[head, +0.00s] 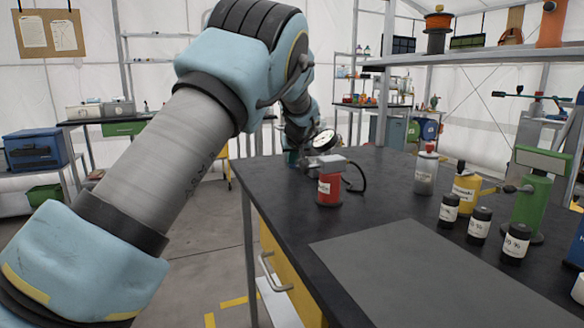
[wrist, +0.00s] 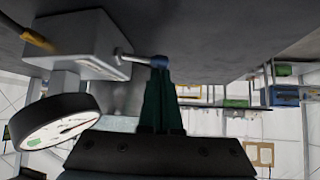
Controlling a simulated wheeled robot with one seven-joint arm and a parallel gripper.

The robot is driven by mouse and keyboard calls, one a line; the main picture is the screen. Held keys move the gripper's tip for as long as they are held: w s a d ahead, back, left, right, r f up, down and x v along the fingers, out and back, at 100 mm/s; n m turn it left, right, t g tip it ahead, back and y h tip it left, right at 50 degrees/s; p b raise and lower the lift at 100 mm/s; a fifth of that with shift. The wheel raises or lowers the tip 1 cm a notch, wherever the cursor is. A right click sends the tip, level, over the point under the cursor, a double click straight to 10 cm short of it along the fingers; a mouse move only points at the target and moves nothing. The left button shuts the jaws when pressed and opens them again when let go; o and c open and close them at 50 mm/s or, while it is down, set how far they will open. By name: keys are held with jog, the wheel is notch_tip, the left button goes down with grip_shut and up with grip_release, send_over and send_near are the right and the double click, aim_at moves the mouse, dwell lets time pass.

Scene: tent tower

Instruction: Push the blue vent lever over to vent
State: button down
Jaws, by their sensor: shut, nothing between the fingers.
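The vent lever (wrist: 142,58) shows in the wrist view as a short thin rod with blue on it, sticking out from the side of a grey block (wrist: 85,40). The block carries a round white-faced gauge (wrist: 55,122). My gripper (wrist: 160,72) has dark green fingers closed together and empty. Its fingertips are right at the lever's outer end; I cannot tell whether they touch it. In the head view the grey block (head: 325,164) and gauge (head: 325,140) stand by the red cylinder at the bench's far left edge, and the lever cannot be made out.
The red cylinder (head: 329,190) stands on the black bench (head: 270,195), with a black hose looping beside the block. A grey canister (head: 426,172), a yellow cylinder (head: 466,192), several small black jars and a green stand (head: 531,208) are to the right. The front grey mat (head: 420,270) is clear.

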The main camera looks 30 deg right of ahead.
aim_at(291, 167)
jog(key=shift+s+f+n+y+b, duration=0.2)
jog(key=shift+s+n+y+b, duration=0.25)
jog(key=shift+n+y+b, duration=0.45)
jog(key=shift+s+a+r+n+t+y, duration=0.15)
jog(key=shift+s+n+t+y, duration=0.2)
jog(key=shift+n+y, duration=0.55)
jog(key=n+y+p, duration=0.1)
jog(key=n, duration=0.1)
jog(key=s+n+y+p, duration=0.1)
jog(key=shift+s+r+n+y, duration=0.1)
jog(key=shift+s+n+y, duration=0.1)
jog(key=shift+n+y, duration=0.15)
jog(key=shift+s+n, duration=0.15)
jog(key=shift+n, duration=0.2)
jog(key=shift+s, duration=0.25)
jog(key=shift+d+p, duration=0.2)
jog(key=shift+p, duration=0.15)
jog(key=shift+w+d+p, duration=0.3)
jog(key=shift+w+p, duration=0.1)
jog(key=shift+p, duration=0.4)
jog(key=shift+w+d+p, duration=0.15)
jog(key=shift+d+p, duration=0.05)
jog(key=shift+p, duration=0.1)
